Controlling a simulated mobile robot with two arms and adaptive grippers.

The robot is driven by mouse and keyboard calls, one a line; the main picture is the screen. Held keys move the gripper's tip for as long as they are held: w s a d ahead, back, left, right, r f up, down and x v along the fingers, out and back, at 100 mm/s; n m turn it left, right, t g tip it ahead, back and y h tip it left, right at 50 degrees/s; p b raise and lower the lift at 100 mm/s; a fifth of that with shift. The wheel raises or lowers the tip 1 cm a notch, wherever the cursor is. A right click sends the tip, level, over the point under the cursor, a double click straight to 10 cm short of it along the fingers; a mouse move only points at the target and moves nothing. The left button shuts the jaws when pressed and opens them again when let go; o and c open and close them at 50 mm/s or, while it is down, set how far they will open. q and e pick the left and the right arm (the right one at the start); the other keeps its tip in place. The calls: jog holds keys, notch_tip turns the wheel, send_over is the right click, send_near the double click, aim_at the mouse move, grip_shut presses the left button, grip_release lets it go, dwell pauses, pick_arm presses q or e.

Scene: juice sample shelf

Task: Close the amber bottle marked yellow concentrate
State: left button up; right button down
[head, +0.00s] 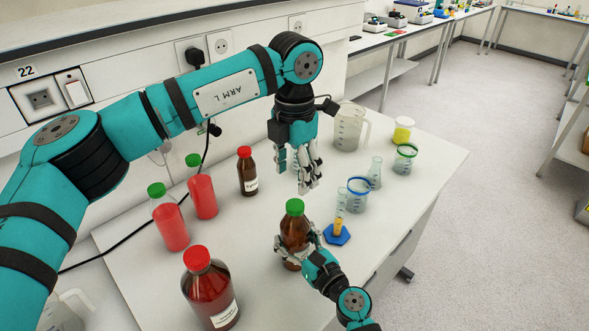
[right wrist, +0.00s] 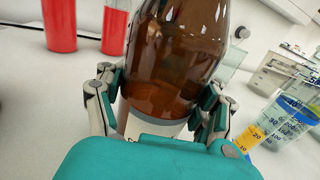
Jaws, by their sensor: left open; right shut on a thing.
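An amber bottle (head: 293,228) with a green cap (head: 294,206) on its top stands upright at the front of the table. My right gripper (head: 297,250) is shut around its body. The right wrist view shows the brown glass (right wrist: 172,60) between both fingers; its label is mostly hidden, so I cannot read it. I cannot tell how tightly the cap sits. My left gripper (head: 299,176) is open and empty, fingers pointing down, a little above and behind the green cap, apart from it.
Red-capped amber bottles stand at the back (head: 247,172) and front left (head: 210,290). Two green-capped red bottles (head: 202,188) (head: 169,220) stand left. A blue-based cylinder (head: 337,233), a blue-rimmed beaker (head: 357,195) and a flask (head: 375,173) stand close on the right.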

aim_at(294, 204)
dwell(0.3)
pick_arm(q)
jog(key=shift+f, duration=4)
jog(key=shift+a, duration=0.1)
grip_shut()
jog(key=shift+o, duration=0.5)
grip_release()
notch_tip(294, 204, up, 12)
